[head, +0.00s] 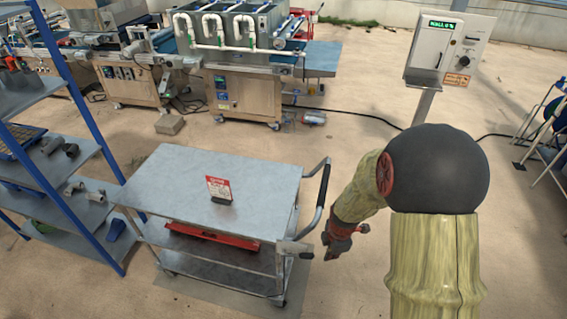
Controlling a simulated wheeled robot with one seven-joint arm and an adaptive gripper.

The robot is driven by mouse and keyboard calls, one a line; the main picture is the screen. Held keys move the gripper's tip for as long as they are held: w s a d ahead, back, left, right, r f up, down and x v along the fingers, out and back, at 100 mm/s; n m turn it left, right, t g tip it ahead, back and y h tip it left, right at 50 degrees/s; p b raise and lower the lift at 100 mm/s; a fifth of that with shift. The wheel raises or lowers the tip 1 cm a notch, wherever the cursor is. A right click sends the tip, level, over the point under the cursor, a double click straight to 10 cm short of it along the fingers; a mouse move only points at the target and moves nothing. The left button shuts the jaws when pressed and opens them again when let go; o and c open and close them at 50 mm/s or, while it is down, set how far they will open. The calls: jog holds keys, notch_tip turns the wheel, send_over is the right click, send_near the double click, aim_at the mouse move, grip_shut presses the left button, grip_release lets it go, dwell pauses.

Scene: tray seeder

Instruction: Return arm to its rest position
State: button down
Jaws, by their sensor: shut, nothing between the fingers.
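My arm stands at the right of the head view, with a dark round joint and pale yellow-green links. Its forearm slopes down to the left. My gripper (332,250) hangs low at the end of it, just right of the grey cart's (170,177) handle side. It is small in the picture, and its fingers look shut with nothing held. It appears apart from the cart, though the exact gap is hard to judge.
The cart carries a small red-and-white sign (218,187) on top and a red item (212,236) below. A blue-framed shelf (75,170) stands left. The seeder machine (240,85) is behind. A control box (450,50) stands on a post behind my arm. Floor between is clear.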

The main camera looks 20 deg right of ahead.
jog(key=s+a+m+g, duration=0.2)
jog(key=s+m, duration=0.3)
jog(key=m, duration=0.2)
jog(key=s+a+r+m+t+b, duration=0.1)
jog(key=a+r+m+t+b, duration=0.1)
jog(key=r, duration=0.6)
jog(key=s+a+r+m+t+b, duration=0.2)
jog(key=a+r+m+b, duration=0.1)
jog(key=a+r, duration=0.4)
jog(key=s+a+r+m+t+b, duration=0.2)
jog(key=a+r+m, duration=0.2)
jog(key=r, duration=0.7)
jog(key=shift+s+a, duration=0.15)
jog(key=shift+s, duration=0.1)
